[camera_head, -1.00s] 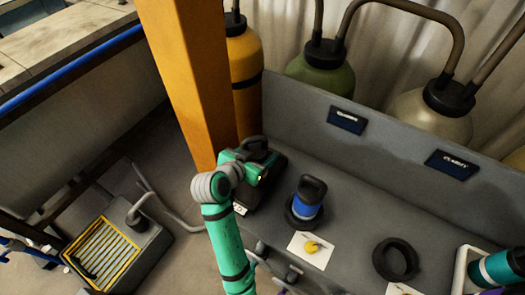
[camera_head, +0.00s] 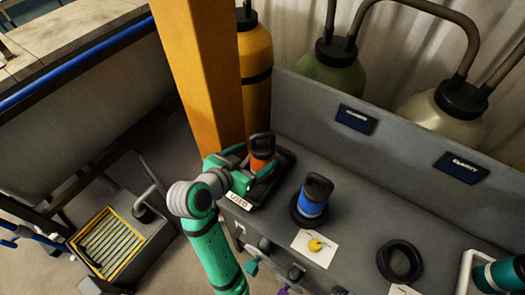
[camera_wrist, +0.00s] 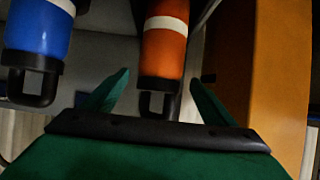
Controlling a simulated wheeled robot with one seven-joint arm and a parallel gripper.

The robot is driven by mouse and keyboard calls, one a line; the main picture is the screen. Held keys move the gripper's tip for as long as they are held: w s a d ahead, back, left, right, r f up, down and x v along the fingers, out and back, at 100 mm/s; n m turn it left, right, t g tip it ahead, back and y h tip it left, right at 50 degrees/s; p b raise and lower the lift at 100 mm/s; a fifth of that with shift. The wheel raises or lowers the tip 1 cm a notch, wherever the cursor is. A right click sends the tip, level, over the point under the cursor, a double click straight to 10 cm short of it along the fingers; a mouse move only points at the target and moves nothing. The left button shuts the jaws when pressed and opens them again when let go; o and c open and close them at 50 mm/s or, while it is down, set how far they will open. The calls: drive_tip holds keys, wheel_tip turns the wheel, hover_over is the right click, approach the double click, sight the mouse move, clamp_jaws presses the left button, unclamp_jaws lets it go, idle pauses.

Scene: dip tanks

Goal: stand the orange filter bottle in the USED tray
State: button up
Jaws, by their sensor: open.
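The orange filter bottle (camera_head: 262,153) has a black handled cap and stands upright in the black USED tray (camera_head: 252,203), beside the orange post. It also shows in the wrist view (camera_wrist: 165,48), with a white band and its black handle loop towards me. My gripper (camera_head: 250,165) is at the tray, on the bottle's left side. In the wrist view my gripper's fingers (camera_wrist: 159,78) are spread, with the bottle's cap and handle between them and gaps on both sides. The bottle's base is hidden in the head view.
A blue bottle (camera_head: 313,196) stands in a black ring to the right, near in the wrist view too. An orange post (camera_head: 196,80) rises just left of the tray.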

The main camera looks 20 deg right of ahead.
drive_tip(key=shift+v, duration=1.1)
drive_tip(key=shift+s+a+r, duration=0.2)
drive_tip(key=shift+a, duration=0.05)
drive_tip(key=shift+a, duration=0.1)
